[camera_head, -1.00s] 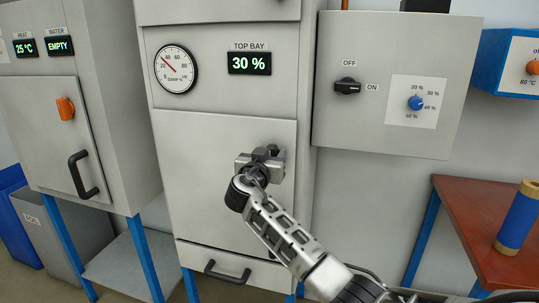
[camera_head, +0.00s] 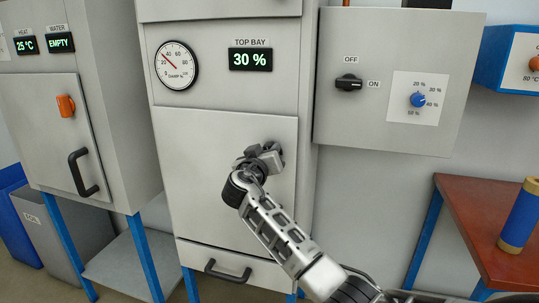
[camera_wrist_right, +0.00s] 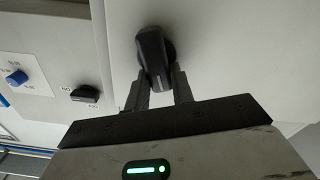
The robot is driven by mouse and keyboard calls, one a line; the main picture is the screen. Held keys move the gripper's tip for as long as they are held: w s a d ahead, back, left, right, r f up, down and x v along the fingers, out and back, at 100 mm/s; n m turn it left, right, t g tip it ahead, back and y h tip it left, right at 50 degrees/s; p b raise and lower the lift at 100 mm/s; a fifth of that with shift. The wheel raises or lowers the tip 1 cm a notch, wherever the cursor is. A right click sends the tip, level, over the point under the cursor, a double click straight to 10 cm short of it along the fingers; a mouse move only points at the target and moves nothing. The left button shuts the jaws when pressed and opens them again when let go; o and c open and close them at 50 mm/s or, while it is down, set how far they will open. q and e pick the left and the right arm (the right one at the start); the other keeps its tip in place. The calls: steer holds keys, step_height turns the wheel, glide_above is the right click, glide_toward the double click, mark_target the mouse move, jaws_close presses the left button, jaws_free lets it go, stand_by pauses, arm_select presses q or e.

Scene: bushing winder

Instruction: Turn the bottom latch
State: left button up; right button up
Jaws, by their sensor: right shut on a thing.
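The bottom latch is a dark knob on the upper right of the large grey lower door (camera_head: 195,170). In the head view my right gripper (camera_head: 262,157) covers most of the latch. In the right wrist view the black latch (camera_wrist_right: 153,55) stands between the two fingers of my right gripper (camera_wrist_right: 160,90), tilted a little. My right gripper is shut on it. The door looks closed. My left gripper is not in view.
Above the door are a dial gauge (camera_head: 177,66) and a display reading 30 % (camera_head: 250,59). To the right is a grey control box (camera_head: 330,120) with a black switch (camera_head: 348,82) and a blue knob (camera_head: 417,100). A drawer handle (camera_head: 228,271) sits below.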

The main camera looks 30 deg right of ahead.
arm_select(q)
steer(key=p, duration=0.1)
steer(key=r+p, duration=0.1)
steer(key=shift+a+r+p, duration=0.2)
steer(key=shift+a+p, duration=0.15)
arm_select(e)
steer(key=n, duration=0.4)
steer(key=f+n, duration=0.1)
steer(key=n, duration=0.8)
steer(key=shift+w+a+f+n, duration=0.3)
steer(key=shift+w+a, duration=0.1)
steer(key=o, duration=1)
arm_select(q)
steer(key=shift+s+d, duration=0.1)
